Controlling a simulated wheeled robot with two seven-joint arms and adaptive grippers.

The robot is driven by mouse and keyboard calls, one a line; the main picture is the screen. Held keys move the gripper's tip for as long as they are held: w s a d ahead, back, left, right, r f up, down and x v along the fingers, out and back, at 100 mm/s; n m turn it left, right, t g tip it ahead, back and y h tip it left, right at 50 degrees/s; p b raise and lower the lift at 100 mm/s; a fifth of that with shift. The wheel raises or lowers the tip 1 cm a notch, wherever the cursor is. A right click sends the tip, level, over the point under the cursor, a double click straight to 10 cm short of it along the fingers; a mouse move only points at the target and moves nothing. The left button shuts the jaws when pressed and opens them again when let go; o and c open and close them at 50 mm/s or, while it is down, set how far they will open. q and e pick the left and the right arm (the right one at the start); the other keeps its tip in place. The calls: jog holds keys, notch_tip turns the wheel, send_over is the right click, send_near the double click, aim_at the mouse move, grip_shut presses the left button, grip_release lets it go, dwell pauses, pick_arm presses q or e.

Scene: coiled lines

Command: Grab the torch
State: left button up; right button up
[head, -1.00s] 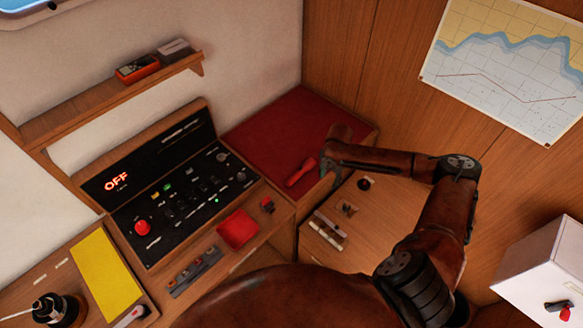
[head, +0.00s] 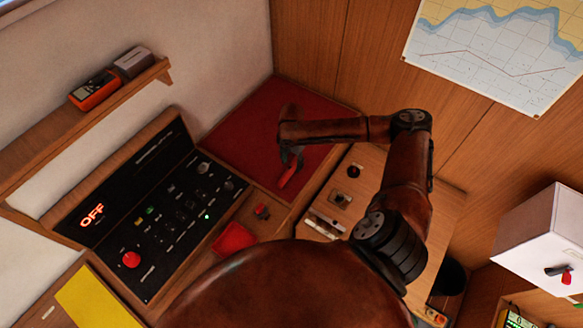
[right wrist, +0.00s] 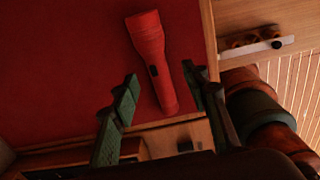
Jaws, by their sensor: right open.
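The red torch (head: 289,177) lies on the red padded surface (head: 258,120), near its front edge. In the right wrist view the torch (right wrist: 149,50) shows its wide head at the top and a dark switch on its body. My right gripper (head: 291,158) is above the torch and hides part of it in the head view. In the right wrist view my right gripper (right wrist: 159,76) is open, with one green finger on each side of the torch's lower body. A gap shows between the torch and each finger. My left gripper is not in view.
A black control panel (head: 170,222) with a lit OFF sign and a red knob is at the left. A shelf (head: 60,140) holds an orange meter (head: 94,92). A white box (head: 545,235) is at the right. The red surface behind the torch is clear.

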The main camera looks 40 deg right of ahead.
aim_at(290, 170)
jog(key=f, duration=0.2)
jog(key=a+f, duration=0.1)
jog(key=f, duration=0.1)
jog(key=shift+w+f+p, duration=0.15)
jog(key=shift+p, duration=0.25)
jog(key=shift+d+f, duration=0.1)
jog(key=shift+f, duration=0.3)
jog(key=shift+c, duration=1.4)
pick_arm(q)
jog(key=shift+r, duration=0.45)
pick_arm(e)
grip_shut()
